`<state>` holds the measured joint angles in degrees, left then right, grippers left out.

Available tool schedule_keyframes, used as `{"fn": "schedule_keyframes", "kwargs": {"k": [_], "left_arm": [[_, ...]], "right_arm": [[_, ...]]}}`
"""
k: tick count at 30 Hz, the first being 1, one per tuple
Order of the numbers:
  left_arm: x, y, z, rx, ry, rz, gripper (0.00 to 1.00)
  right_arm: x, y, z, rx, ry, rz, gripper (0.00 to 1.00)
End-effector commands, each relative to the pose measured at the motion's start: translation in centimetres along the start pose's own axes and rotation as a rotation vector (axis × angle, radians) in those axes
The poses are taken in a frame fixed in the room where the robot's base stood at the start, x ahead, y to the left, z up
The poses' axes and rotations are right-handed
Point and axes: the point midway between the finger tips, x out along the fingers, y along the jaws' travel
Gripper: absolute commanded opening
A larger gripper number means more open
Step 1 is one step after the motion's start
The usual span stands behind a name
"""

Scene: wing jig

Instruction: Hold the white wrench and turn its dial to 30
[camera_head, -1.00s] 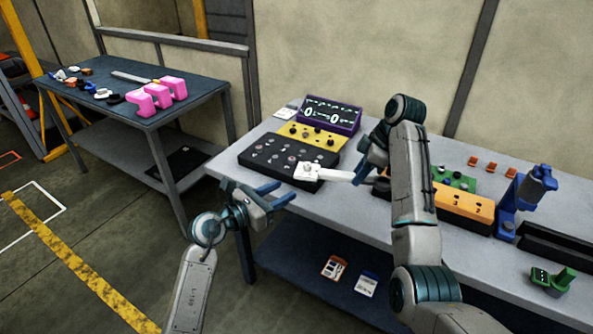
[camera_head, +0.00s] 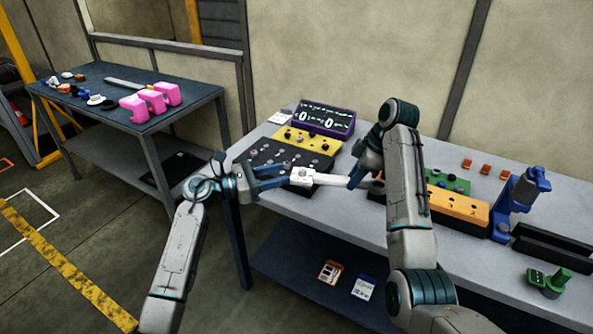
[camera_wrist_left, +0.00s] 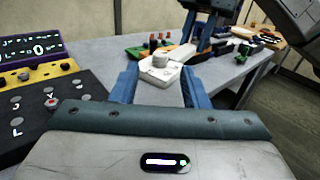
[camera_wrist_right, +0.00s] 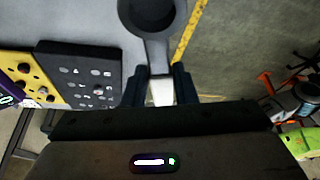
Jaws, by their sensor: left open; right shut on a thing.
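The white wrench (camera_head: 325,179) is held level above the table front, its block end pointing left. Its round dial (camera_wrist_left: 160,60) sits on top of the block in the left wrist view; the number is too small to read. My right gripper (camera_head: 357,178) is shut on the wrench's handle, which shows between its fingers in the right wrist view (camera_wrist_right: 161,90). A dark grey ring-like part (camera_wrist_right: 152,14) lies beyond those fingers. My left gripper (camera_head: 285,177) is open at the block end, with a finger on each side of the dial's line; I cannot tell whether they touch it.
A black panel with knobs (camera_head: 262,153), a yellow panel (camera_head: 322,142) and a purple display (camera_head: 340,118) stand behind the wrench. An orange block (camera_head: 460,208) and blue stand (camera_head: 510,208) are to the right. A side table (camera_head: 200,100) carries pink pieces.

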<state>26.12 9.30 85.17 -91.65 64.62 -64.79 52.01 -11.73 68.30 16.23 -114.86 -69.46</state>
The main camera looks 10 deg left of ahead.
Motion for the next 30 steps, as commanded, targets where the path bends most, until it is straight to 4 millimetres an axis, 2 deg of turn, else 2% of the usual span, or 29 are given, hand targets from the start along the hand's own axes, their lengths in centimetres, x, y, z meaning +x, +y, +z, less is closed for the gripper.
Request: {"fn": "schedule_keyframes", "kwargs": {"k": [3, 9, 13, 21, 22, 28, 30], "left_arm": [[2.4, 0.0, 0.1, -0.001, -0.002, -0.001, 0.41], [4.9, 0.0, 0.0, -0.001, 0.0, 0.0, 0.41], [5.6, 0.0, 0.0, -0.001, 0.001, 0.0, 0.41], [5.7, 0.0, 0.0, 0.0, 0.001, 0.001, 0.41], [5.7, 0.0, 0.0, 0.0, 0.001, 0.001, 0.39], [5.7, 0.0, 0.0, 0.0, 0.001, 0.001, 0.0], [5.7, 0.0, -0.1, 0.0, 0.001, 0.002, 0.0]], "right_arm": [[-0.1, 0.0, -0.1, -0.001, 0.001, 0.002, 0.0], [-0.1, 0.0, -0.1, -0.001, 0.001, 0.002, 0.0], [-0.1, 0.0, -0.1, -0.001, 0.001, 0.001, 0.0], [-0.1, 0.0, -0.1, -0.001, 0.001, 0.002, 0.0], [-0.1, 0.0, -0.1, -0.001, 0.001, 0.002, 0.0], [-0.1, 0.0, -0.1, -0.001, 0.001, 0.001, 0.0], [-0.1, 0.0, -0.1, -0.001, 0.001, 0.001, 0.0]]}}
